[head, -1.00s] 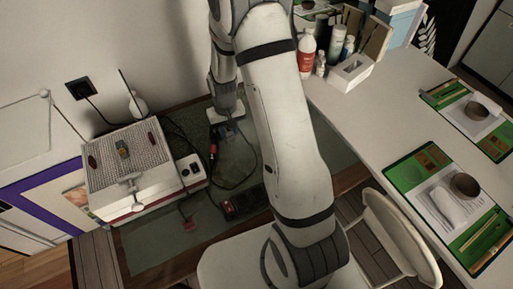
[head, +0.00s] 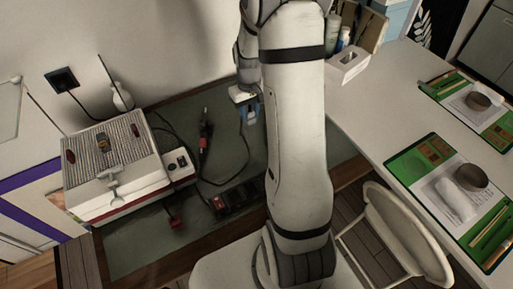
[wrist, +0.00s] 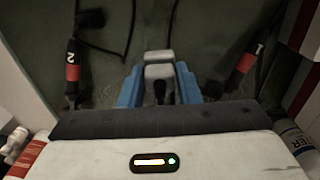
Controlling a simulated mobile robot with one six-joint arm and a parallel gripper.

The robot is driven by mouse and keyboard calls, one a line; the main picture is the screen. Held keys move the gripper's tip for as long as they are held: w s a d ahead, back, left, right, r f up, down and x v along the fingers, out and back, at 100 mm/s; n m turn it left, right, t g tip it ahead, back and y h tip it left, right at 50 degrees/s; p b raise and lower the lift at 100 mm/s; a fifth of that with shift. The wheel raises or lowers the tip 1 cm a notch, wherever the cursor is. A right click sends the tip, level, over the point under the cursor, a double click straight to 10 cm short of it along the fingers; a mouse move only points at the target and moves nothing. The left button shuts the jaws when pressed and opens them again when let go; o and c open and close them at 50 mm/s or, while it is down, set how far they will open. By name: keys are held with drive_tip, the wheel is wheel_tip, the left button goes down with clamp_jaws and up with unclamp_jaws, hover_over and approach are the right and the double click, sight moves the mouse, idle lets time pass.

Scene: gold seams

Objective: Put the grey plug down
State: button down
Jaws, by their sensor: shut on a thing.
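My gripper (wrist: 158,88) has blue fingers and is shut on the grey plug (wrist: 158,72), which shows between them in the wrist view. In the head view my gripper (head: 243,95) is over the back right part of the dark green mat (head: 150,245). The plug is hardly visible there, and I cannot tell whether it touches the mat. In the wrist view a black connector with a red band marked 2 (wrist: 73,72) lies to the left. Another marked 1 (wrist: 245,63) lies to the right.
A white box with a ribbed top (head: 110,150) stands left, beside a white power strip (head: 180,165). A black and red device (head: 235,200) and a red piece (head: 175,222) lie on the mat. Loose black cables run across it. A white table (head: 370,130) is at right.

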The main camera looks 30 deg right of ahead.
sight(254, 122)
drive_tip(key=f, duration=0.2)
drive_tip(key=d+f, duration=0.1)
drive_tip(key=f, duration=0.2)
drive_tip(key=shift+s+d+f, duration=0.15)
drive_tip(key=shift+s+f, duration=0.05)
drive_tip(key=shift+f, duration=0.1)
wheel_tip(254, 122, down, 4)
drive_tip(key=shift+f+p, duration=0.15)
drive_tip(key=shift+p, duration=0.2)
drive_tip(key=shift+f+b, duration=0.55)
drive_tip(key=shift+b, duration=0.05)
drive_tip(key=c, duration=1.1)
unclamp_jaws()
drive_tip(key=shift+o, duration=0.2)
